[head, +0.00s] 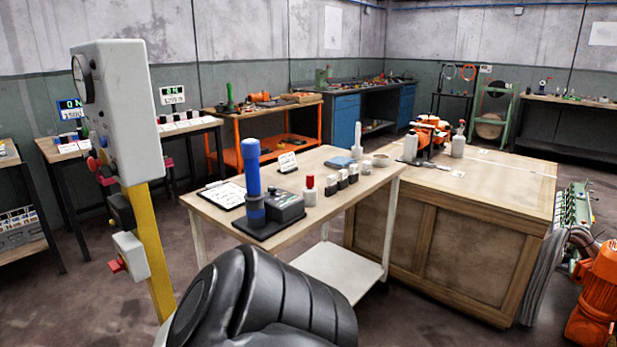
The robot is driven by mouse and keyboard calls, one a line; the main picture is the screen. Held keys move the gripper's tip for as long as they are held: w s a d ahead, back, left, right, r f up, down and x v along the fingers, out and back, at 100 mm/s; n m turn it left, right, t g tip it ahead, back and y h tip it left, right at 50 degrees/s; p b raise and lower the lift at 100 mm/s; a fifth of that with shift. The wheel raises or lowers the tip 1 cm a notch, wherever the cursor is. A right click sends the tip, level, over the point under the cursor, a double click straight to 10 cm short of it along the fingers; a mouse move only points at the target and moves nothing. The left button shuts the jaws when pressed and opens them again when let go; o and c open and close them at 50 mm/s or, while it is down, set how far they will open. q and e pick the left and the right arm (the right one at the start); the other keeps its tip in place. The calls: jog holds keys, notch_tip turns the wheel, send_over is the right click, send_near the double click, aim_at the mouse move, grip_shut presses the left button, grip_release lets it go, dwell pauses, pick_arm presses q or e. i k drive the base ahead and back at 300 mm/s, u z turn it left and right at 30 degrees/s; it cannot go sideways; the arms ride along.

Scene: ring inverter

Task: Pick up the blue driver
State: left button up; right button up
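The blue driver (252,168) stands upright on the near part of a wooden-topped cart (335,203). Its lower end sits in a dark stand (268,228) beside a dark grey box (287,205). I cannot see either of my grippers. A black, ribbed link of my own arm fills the bottom middle of the view, in front of the cart, and hides part of the cart's near side.
A clipboard (222,195), a red-capped bottle (310,190) and several small dark blocks share the cart top. A grey control box on a yellow post (150,240) stands left of the cart. A large wooden bench (490,190) stands right of it.

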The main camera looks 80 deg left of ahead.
aim_at(249, 148)
jog(key=u, duration=3.4)
jog(key=k, duration=0.6)
jog(key=u, duration=0.85)
jog(key=i, duration=1.2)
jog(key=z, duration=0.8)
jog(key=i, duration=1.1)
jog(key=z, duration=1.25)
jog(key=i, duration=0.2)
jog(key=z, duration=0.3)
